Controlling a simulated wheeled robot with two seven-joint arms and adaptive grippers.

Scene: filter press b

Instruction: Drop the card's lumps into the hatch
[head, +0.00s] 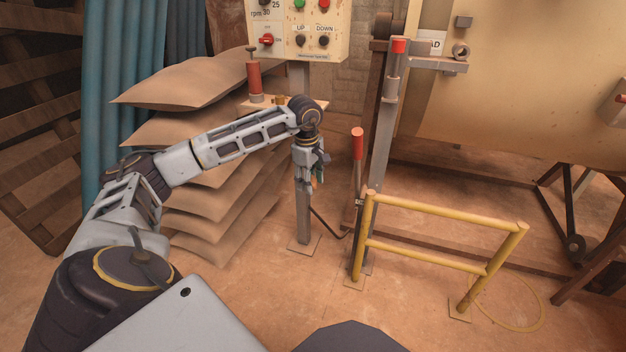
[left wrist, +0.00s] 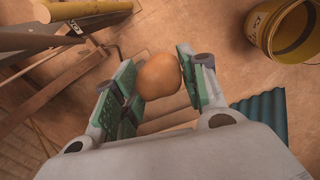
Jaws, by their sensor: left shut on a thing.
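My left gripper (head: 312,172) hangs below its wrist, in front of the post under the control panel. In the left wrist view its green-padded fingers (left wrist: 158,82) are shut on a rounded orange-brown lump (left wrist: 160,76). No card can be made out. My right gripper is not in view.
Stacked tan sacks (head: 190,85) stand left of my gripper. A control panel (head: 295,32) is above the shelf, with a red cylinder (head: 254,80) on the shelf. A red-handled lever (head: 357,145) and yellow rail (head: 440,250) stand right. A yellow bucket (left wrist: 262,30) shows in the wrist view.

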